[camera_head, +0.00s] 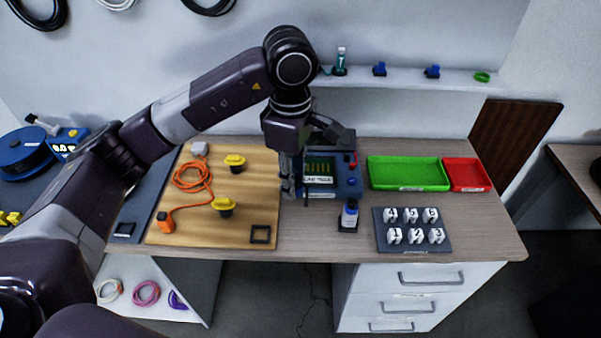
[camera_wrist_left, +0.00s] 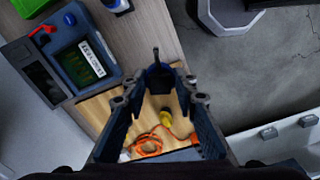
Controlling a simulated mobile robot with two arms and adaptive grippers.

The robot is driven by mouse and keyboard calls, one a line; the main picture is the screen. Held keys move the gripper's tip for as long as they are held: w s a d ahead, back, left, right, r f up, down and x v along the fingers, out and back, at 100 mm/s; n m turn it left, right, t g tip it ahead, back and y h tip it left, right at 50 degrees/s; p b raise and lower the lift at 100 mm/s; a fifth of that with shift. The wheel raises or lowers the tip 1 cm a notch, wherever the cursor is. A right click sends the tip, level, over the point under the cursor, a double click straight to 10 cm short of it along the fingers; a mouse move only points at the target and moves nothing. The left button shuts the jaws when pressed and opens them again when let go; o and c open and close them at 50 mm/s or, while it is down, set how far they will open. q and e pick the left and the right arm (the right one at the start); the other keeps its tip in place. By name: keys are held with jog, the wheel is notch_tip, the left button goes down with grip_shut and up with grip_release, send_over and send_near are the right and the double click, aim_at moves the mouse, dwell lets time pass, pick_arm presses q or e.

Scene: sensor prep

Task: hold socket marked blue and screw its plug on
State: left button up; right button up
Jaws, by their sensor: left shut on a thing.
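My left gripper (camera_head: 291,188) hangs over the right part of the wooden board, just left of the blue tester. In the left wrist view its fingers (camera_wrist_left: 160,88) are shut on a small dark blue-black piece (camera_wrist_left: 160,75) with a thin prong. I cannot tell from its look whether this is the socket marked blue, and no blue mark is clear on it. Two yellow-topped pieces, one farther back (camera_head: 235,161) and one nearer (camera_head: 224,205), stand on the board. An orange cable (camera_head: 187,181) ends in an orange connector (camera_head: 167,223). My right gripper is not in view.
The wooden board (camera_head: 165,195) also holds an empty dark square frame (camera_head: 260,234). Farther right are a green tray (camera_head: 408,187), a red tray (camera_head: 467,187) and a numbered rack (camera_head: 386,243).

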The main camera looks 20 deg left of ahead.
pick_arm(q)
jog(key=s+a+f+m, duration=0.1)
jog(key=s+f+m, duration=0.1)
jog(key=s+m, duration=0.4)
jog(key=s+a+f+m+b, duration=0.1)
jog(key=s+a+m, duration=0.1)
jog(key=s+m, duration=0.4)
jog(key=shift+a+f+m, duration=0.2)
jog(key=shift+f+m, duration=0.15)
jog(key=shift+m, duration=2.25)
